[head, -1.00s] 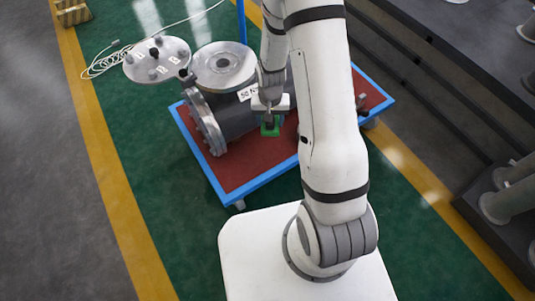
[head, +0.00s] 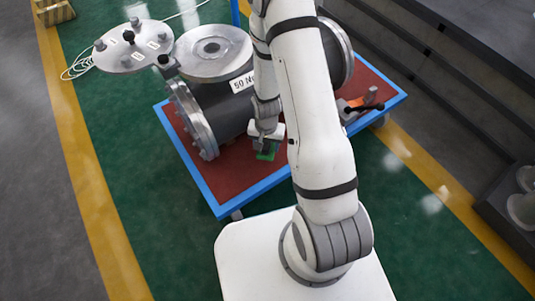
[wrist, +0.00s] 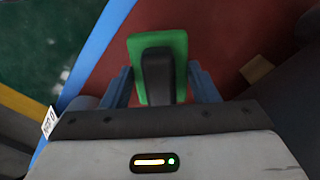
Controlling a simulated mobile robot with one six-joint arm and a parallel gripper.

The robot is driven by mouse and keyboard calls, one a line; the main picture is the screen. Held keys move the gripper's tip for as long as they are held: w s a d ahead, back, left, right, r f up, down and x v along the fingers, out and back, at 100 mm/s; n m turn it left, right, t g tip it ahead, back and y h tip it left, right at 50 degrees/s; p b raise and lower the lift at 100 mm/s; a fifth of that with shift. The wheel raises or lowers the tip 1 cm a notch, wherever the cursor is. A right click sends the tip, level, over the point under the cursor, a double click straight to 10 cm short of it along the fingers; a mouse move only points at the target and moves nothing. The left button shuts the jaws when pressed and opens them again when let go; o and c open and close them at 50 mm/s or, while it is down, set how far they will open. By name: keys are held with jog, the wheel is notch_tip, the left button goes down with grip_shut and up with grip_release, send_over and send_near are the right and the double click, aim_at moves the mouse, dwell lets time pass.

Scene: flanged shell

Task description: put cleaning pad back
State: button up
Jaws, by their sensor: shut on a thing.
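The cleaning pad is a green block (wrist: 180,45) with a dark grip (wrist: 157,75). My gripper (wrist: 160,84) is shut on the dark grip, one blue-grey finger on each side. In the head view, the green pad (head: 265,155) hangs below my gripper (head: 267,141), over the red top of the blue-edged cart (head: 235,182). It is in front of the flanged shell (head: 225,107). I cannot tell whether the pad touches the red top.
A round flange cover (head: 133,45) with knobs stands out at the left of the shell. An orange tool with a dark handle (head: 358,104) lies on the cart's right side. A small wooden block (wrist: 257,69) shows in the wrist view. The cart's front red area is bare.

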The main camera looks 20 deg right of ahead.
jog(key=shift+f+b, duration=1)
jog(key=shift+f, duration=1.4)
jog(key=shift+f, duration=0.1)
jog(key=shift+f, duration=0.15)
jog(key=o, duration=1)
jog(key=shift+o, duration=0.2)
